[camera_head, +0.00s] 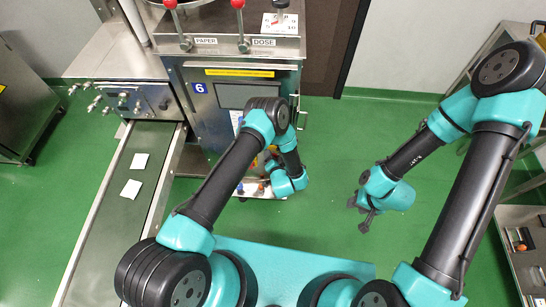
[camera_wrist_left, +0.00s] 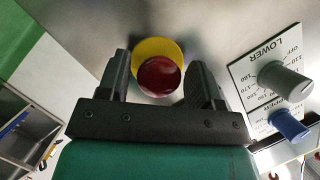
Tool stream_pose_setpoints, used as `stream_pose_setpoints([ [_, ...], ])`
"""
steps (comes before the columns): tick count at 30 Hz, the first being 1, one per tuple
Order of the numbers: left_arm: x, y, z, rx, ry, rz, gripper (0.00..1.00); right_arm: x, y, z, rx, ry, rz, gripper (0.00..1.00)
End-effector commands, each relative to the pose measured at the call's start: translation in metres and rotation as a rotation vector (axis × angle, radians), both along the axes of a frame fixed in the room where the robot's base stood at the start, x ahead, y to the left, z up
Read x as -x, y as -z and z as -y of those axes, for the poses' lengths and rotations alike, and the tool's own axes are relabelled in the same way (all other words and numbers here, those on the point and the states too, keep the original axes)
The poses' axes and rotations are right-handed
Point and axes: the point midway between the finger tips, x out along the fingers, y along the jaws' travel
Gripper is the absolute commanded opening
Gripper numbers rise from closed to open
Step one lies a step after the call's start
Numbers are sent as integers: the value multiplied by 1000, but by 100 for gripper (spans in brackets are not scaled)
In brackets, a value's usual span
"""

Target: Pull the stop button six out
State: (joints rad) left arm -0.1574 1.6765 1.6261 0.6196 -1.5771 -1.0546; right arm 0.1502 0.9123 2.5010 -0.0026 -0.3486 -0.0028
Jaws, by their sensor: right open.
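The red stop button (camera_wrist_left: 160,78) with its yellow backing (camera_wrist_left: 151,46) sits on a grey metal panel in the left wrist view. My left gripper (camera_wrist_left: 157,64) is open, with one black finger on each side of the button. Narrow gaps seem to remain beside the button, so contact cannot be told. In the head view my left arm reaches to the front of the machine marked 6 (camera_head: 199,88), and hides the button and the fingertips. My right gripper (camera_head: 359,214) is open and empty over the green floor.
A plate labelled LOWER and UPPER with a grey knob (camera_wrist_left: 284,80) and a blue knob (camera_wrist_left: 289,126) is right of the button in the left wrist view. A conveyor (camera_head: 113,215) with two white packets runs at the left. Open floor (camera_head: 330,150) lies between my arms.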

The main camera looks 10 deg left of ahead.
Motion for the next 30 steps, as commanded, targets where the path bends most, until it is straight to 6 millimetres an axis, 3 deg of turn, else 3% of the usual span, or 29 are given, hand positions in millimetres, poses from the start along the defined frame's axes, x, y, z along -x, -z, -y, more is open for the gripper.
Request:
stream_pose_setpoints([
  [3,0,0,0,0,0,0,69,0,0,0,0,0,0,43],
  [16,11,-3,6,0,3,-1,69,0,0,0,0,0,0,43],
  [30,85,-25,37,-1,6,-1,69,0,0,0,0,0,0,43],
])
